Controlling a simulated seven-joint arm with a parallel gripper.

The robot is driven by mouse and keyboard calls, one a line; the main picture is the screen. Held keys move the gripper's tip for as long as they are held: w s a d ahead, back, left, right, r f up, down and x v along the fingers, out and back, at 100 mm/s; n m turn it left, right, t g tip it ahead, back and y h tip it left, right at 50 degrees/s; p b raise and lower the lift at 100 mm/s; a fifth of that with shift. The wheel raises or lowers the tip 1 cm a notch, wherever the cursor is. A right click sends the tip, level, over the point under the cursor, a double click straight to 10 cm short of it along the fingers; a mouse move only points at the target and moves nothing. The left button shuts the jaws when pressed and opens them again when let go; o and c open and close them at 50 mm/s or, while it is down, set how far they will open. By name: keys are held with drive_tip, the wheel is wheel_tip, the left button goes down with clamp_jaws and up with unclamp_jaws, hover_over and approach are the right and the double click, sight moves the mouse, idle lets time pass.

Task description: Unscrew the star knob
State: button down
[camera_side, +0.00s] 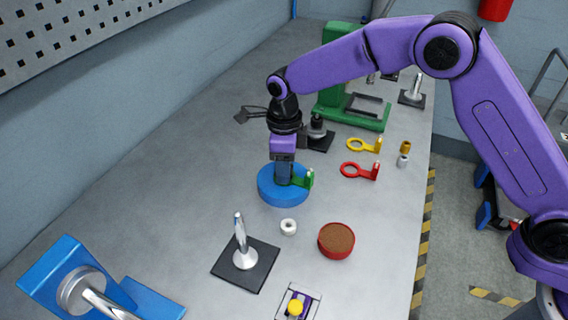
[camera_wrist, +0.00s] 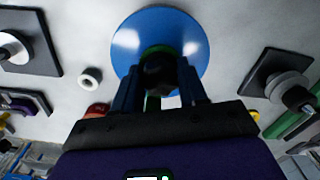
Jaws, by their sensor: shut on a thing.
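A blue round disc (camera_side: 268,197) lies on the grey bench, with a green lug (camera_side: 309,179) at its right side. My gripper (camera_side: 284,182) points straight down over the middle of the disc. In the wrist view the disc (camera_wrist: 185,30) fills the top centre. A dark knob (camera_wrist: 160,72), taken as the star knob, stands at its middle with green around it. My two fingers (camera_wrist: 160,88) are shut on the knob from either side. In the side view the fingers hide the knob, and its star outline cannot be made out.
A white ring (camera_side: 288,227), a red tin (camera_side: 336,240) and a metal post on a black plate (camera_side: 238,272) stand in front. A green frame (camera_side: 350,117) and yellow (camera_side: 362,145) and red (camera_side: 357,171) ring-ended pieces lie behind and right. Bench left of the disc is clear.

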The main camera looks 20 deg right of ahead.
drive_tip(key=shift+n, duration=0.9)
drive_tip(key=shift+r, duration=0.1)
drive_tip(key=shift+r, duration=0.95)
drive_tip(key=shift+r, duration=2.5)
